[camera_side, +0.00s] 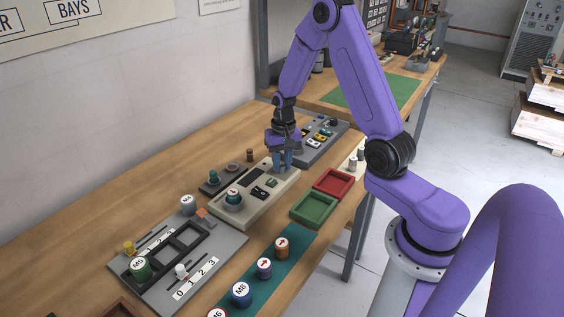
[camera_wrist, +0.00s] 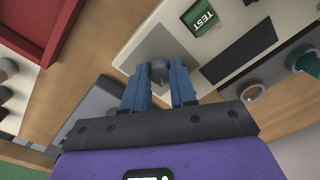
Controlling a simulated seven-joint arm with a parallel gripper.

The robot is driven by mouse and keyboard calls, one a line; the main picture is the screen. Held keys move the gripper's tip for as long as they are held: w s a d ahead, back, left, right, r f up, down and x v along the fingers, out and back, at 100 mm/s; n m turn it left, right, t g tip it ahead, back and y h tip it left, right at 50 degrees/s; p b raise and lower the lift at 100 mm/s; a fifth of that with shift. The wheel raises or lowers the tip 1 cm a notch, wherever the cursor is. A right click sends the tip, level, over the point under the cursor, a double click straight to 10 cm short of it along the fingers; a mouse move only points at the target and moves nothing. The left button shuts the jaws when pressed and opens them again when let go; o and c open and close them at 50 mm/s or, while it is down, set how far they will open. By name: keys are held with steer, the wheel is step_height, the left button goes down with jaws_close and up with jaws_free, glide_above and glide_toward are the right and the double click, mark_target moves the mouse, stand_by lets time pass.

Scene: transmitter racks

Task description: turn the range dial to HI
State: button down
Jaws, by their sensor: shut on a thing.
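The cream control panel (camera_side: 257,207) lies on the wooden bench; it also shows in the wrist view (camera_wrist: 290,18). A small grey dial (camera_wrist: 158,69) stands on a grey plate at one end of this panel. My gripper (camera_side: 283,164) points down over that end, and its blue fingers (camera_wrist: 160,82) are closed on the dial, one on each side. In the side view the fingers hide the dial. No HI mark or pointer can be read in either view. A green TEST button (camera_wrist: 201,17) sits beside the dial plate.
A larger teal knob (camera_side: 233,197) stands at the panel's other end. Red (camera_side: 334,183) and green (camera_side: 314,208) trays lie at the bench's front edge. A grey switch unit (camera_side: 318,146) is close behind my gripper. A grey slider board (camera_side: 178,262) lies nearer the camera.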

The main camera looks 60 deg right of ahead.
mark_target(284, 165)
steer(key=shift+m, duration=0.6)
steer(key=c, duration=0.9)
jaws_free()
steer(key=shift+r, duration=0.1)
step_height(284, 165, up, 17)
steer(key=shift+s+d+r, duration=0.15)
steer(key=shift+s+d, duration=0.05)
steer(key=shift+d, duration=0.05)
